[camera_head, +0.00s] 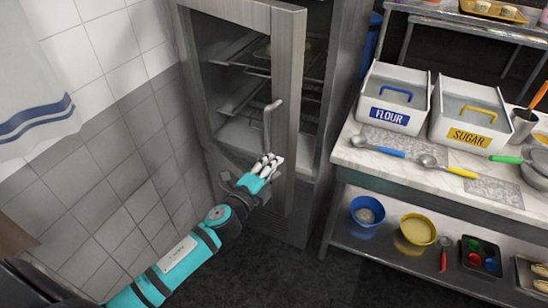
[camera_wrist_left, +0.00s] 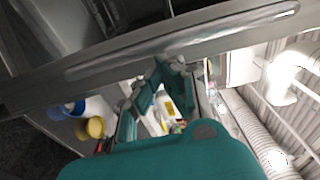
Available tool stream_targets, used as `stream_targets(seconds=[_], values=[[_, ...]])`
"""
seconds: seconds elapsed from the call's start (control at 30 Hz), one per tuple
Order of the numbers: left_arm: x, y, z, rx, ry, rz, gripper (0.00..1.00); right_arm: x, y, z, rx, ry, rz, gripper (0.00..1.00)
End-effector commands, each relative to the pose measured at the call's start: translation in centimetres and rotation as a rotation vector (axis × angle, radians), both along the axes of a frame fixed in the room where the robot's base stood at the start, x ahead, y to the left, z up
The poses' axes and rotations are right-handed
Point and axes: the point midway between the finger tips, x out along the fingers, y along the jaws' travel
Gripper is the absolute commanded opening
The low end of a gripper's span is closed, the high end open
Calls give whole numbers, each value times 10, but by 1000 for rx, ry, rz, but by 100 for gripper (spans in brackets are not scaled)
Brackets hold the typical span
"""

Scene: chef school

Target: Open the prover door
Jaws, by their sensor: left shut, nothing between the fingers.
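The prover (camera_head: 335,90) is a tall metal cabinet with wire racks inside. Its glass door (camera_head: 293,90) has a grey metal frame and stands ajar, with a gap showing the dark inside along its right edge. The door handle (camera_head: 268,125) is a vertical metal bar. My left gripper (camera_head: 268,165) is shut and empty at the handle's lower end, close to the door frame; I cannot tell whether it touches. In the left wrist view the handle bar (camera_wrist_left: 190,40) crosses diagonally beyond the gripper (camera_wrist_left: 165,80). My right gripper is not in view.
A marble-topped counter (camera_head: 350,130) stands right of the prover, with a flour bin (camera_head: 393,115), a sugar bin (camera_head: 466,134) and spoons. Its lower shelf holds a blue bowl (camera_head: 367,210) and a yellow bowl (camera_head: 418,229). A tiled wall (camera_head: 120,190) is at left. Dark floor (camera_head: 285,270) is clear in front.

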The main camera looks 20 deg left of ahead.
Motion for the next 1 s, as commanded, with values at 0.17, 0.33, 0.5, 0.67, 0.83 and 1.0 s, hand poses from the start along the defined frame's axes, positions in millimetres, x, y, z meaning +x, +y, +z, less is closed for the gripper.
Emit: stream_targets(seconds=[0.17, 0.33, 0.5, 0.67, 0.83, 1.0], values=[[11, 0, 0, -2, 1, 4, 0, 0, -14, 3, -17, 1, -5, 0], [12, 1, 0, -1, 1, 7, 0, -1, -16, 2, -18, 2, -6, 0], [12, 3, 0, 0, 1, 9, 0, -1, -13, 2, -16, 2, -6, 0], [12, 4, 0, 1, 1, 10, 0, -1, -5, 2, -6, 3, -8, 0], [12, 5, 0, 1, 2, 8, 0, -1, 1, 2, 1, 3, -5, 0], [11, 5, 0, 2, 2, 1, 0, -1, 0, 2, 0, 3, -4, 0]])
